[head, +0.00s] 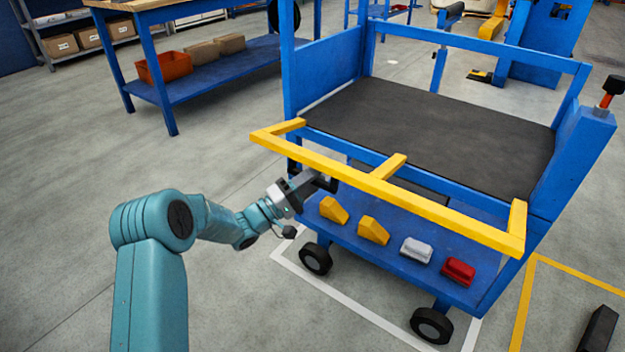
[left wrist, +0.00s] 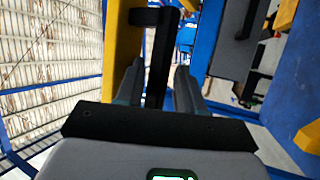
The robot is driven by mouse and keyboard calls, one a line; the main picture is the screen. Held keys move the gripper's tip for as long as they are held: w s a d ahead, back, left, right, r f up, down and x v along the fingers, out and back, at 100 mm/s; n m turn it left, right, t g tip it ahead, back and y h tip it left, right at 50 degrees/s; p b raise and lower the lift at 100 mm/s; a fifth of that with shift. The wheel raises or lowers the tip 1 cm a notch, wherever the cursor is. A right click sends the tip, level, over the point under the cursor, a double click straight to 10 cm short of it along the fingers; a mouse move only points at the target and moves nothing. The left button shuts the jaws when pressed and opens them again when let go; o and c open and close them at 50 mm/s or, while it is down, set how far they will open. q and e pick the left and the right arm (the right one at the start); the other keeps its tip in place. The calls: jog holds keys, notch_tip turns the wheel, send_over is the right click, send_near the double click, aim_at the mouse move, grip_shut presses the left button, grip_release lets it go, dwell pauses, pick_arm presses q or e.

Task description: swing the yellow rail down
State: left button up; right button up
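The yellow rail (head: 370,184) is a long frame that stands out roughly level from the near side of the blue cart (head: 405,151), above its lower shelf. My left gripper (head: 318,182) is under the rail, toward its left part. In the left wrist view a black handle bar (left wrist: 158,60) stands between the fingers of my left gripper (left wrist: 158,88), beside a yellow piece of the rail (left wrist: 122,45). Whether the fingers press on the bar or leave a thin gap, I cannot tell.
Two yellow blocks (head: 373,230), a white piece (head: 416,250) and a red piece (head: 458,271) sit on the cart's lower shelf. A blue post with a red and black top (head: 610,93) stands at the right. Floor left of the cart is clear. A blue workbench (head: 215,70) stands behind.

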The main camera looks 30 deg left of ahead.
pick_arm(q)
jog(key=shift+s+a+r, duration=0.1)
jog(key=shift+a+r, duration=0.05)
jog(key=shift+s+a, duration=0.2)
jog(key=shift+s, duration=0.1)
jog(key=p+v, duration=0.3)
jog(key=v, duration=1.2)
jog(key=shift+s+f+p, duration=0.15)
jog(key=shift+f+p, duration=0.2)
jog(key=shift+f, duration=0.1)
pick_arm(e)
jog(key=r, duration=0.1)
jog(key=s+r, duration=0.1)
jog(key=r, duration=0.1)
jog(key=shift+s+a+r+g, duration=0.2)
jog(key=shift+a+r+g, duration=0.1)
pick_arm(q)
jog(key=shift+c, duration=0.3)
